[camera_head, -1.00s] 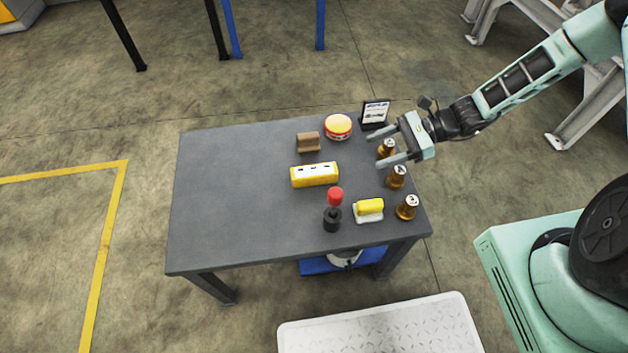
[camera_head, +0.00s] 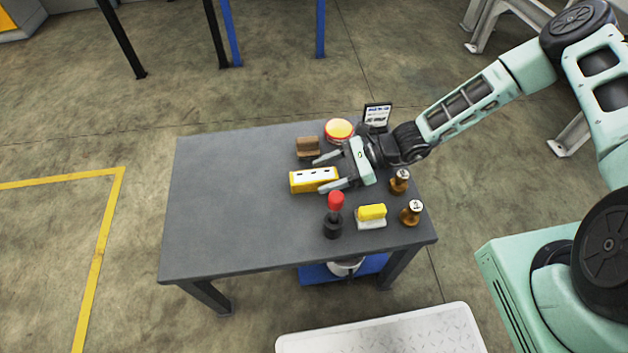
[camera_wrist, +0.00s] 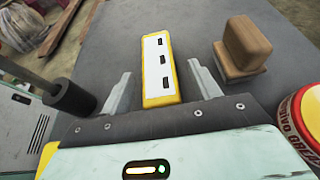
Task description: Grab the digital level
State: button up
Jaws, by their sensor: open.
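The digital level (camera_head: 302,182) is a yellow bar with a white top face and dark windows, lying on the grey table. It also shows in the wrist view (camera_wrist: 157,68), running away from me between the two fingers. My gripper (camera_head: 326,173) is open and empty. Its fingers reach over the right end of the level, one on each side in the wrist view (camera_wrist: 165,92). I cannot tell whether either finger touches it. The near end of the level is partly hidden by the gripper body in the wrist view.
A brown block (camera_head: 307,147) and a round red-and-yellow tin (camera_head: 339,130) stand behind the level. A red-topped black tool (camera_head: 334,222), a yellow-and-white item (camera_head: 371,216) and brown bottles (camera_head: 411,212) stand in front and right. The table's left half (camera_head: 225,200) is clear.

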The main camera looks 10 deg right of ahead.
aim_at(309, 181)
jog(key=shift+x, duration=1.5)
jog(key=shift+r, duration=0.15)
jog(key=c, duration=1.2)
